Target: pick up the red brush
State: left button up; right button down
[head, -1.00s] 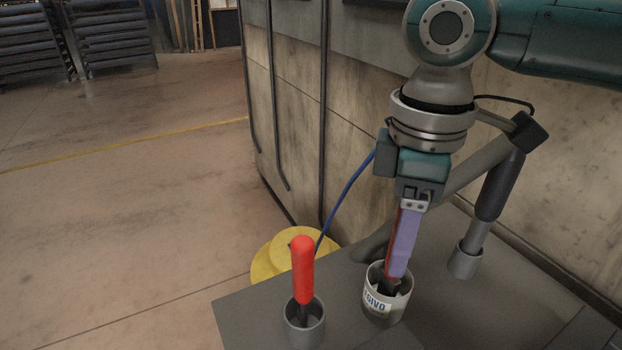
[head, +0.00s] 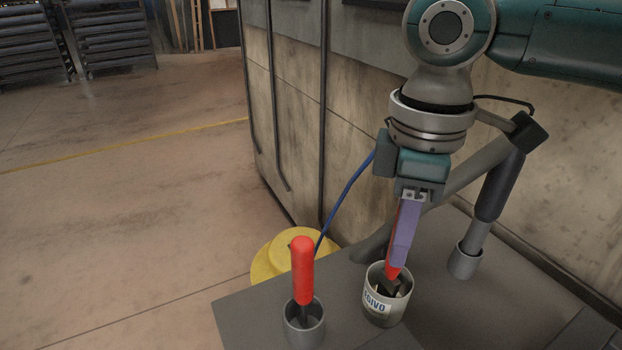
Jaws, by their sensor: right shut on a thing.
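The red brush (head: 393,271) stands in a white pot (head: 377,307) with dark lettering ending in "SIVO". Only a strip of its red handle and the lower red end show; its dark lower part goes down into the pot. My right gripper (head: 402,258) points down from above, its purple fingers shut on the red handle and hiding most of it. The fingertips are just above the pot's rim. My left gripper is not in view.
Another red-handled tool (head: 302,270) stands in a grey cup (head: 304,333) at left. A dark-handled tool (head: 496,190) stands in a grey holder (head: 465,262) at right. A grey tabletop (head: 255,318) carries them. A yellow round object (head: 265,267) and blue cable (head: 346,193) lie behind it.

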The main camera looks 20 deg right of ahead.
notch_tip(320, 180, up, 20)
jog(key=p, duration=0.3)
dwell(0.3)
jog(key=c, duration=1.3)
grip_release()
grip_shut()
